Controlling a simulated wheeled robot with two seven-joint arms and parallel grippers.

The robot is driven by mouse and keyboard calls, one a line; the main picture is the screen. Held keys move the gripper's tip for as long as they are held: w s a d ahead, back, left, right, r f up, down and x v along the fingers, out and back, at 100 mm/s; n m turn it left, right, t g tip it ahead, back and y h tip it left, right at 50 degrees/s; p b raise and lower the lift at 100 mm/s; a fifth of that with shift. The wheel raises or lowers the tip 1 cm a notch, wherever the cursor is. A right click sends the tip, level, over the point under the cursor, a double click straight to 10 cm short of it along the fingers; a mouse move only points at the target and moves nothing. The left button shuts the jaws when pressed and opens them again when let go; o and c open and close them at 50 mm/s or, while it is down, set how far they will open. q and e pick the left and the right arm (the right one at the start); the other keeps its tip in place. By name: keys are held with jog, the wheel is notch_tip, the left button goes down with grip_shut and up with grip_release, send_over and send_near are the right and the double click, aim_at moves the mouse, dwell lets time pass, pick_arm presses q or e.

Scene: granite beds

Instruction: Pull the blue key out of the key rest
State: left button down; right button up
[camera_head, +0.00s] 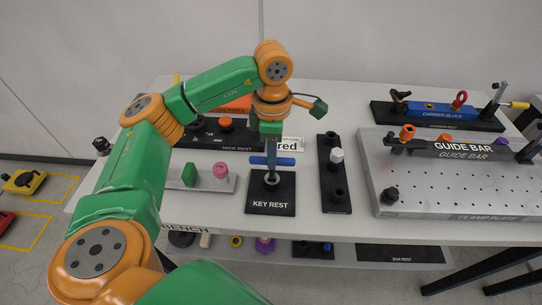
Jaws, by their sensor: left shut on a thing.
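The blue key (286,161) has a horizontal blue bar handle and stands upright over the black key rest (263,207), which lies on the white bench. A grey shaft runs down from the handle to the round socket of the rest. Its lower end appears to be at the socket; I cannot tell how deep it sits. My left gripper (270,157) points straight down from above and is shut on the blue key at the middle of its handle. The fingertips are small and partly blend with the shaft. My right gripper is not in view.
Left of the rest, a grey strip (205,185) carries a green block and a pink piece. Right of it is a black strip (335,195) with a white nut. The perforated clamp plate (455,185) with its guide bar (465,151) stands further right. A lower shelf holds small parts.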

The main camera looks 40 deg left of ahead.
pick_arm(q)
jog(key=shift+r, duration=0.1)
dwell(0.3)
jog(key=shift+r+p, duration=2.55)
jog(key=shift+r, duration=0.35)
jog(key=shift+f, duration=0.1)
